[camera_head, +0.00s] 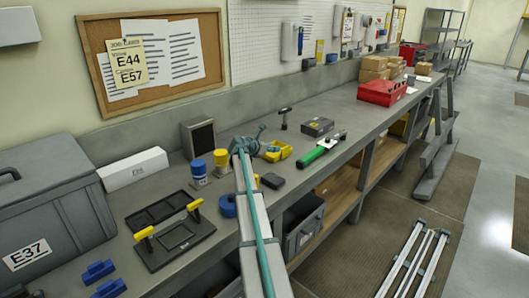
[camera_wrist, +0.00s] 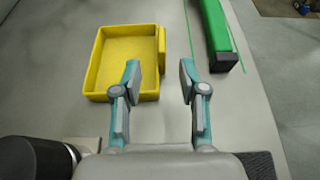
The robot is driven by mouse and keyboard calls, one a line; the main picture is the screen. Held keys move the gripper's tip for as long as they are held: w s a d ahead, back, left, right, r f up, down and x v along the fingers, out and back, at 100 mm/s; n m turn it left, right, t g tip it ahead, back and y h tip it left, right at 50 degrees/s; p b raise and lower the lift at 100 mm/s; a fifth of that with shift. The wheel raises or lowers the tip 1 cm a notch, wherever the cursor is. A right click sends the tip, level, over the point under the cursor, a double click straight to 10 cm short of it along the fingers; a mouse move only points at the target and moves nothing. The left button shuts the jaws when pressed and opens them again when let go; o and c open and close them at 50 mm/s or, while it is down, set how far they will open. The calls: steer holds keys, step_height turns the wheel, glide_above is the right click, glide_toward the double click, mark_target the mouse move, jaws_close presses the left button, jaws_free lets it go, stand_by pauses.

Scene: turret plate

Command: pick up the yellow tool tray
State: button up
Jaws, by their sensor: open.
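The yellow tool tray (camera_head: 280,151) lies on the grey bench, just right of my gripper (camera_head: 250,142) in the head view. In the wrist view the tray (camera_wrist: 125,60) is a shallow, empty rectangular box with a raised block on its right wall. My gripper (camera_wrist: 158,76) is open with two teal and grey fingers. The left fingertip overlaps the tray's lower right part in the picture; the right fingertip is over bare bench to the right. I see no grip on the tray, and cannot tell the height gap.
A green tool with a black end (camera_wrist: 217,40) lies right of the tray. A dark box (camera_head: 317,127) and a hammer-like tool (camera_head: 285,115) stand behind it. A dark cylinder (camera_wrist: 35,158) is at the wrist view's lower left.

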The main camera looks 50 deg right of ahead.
mark_target(285, 147)
steer(key=p+x, duration=0.1)
steer(key=x, duration=0.3)
steer(key=shift+s+d+r, duration=0.1)
steer(key=shift+d, duration=0.05)
steer(key=p+x, duration=0.1)
steer(key=x, duration=0.1)
steer(key=p+x, duration=0.2)
steer(key=x, duration=0.1)
steer(key=shift+d+f, duration=0.2)
steer(key=shift+f, duration=0.15)
steer(key=shift+s+d+f, duration=0.1)
steer(key=shift+d+f, duration=0.1)
steer(key=shift+d, duration=0.05)
jaws_close()
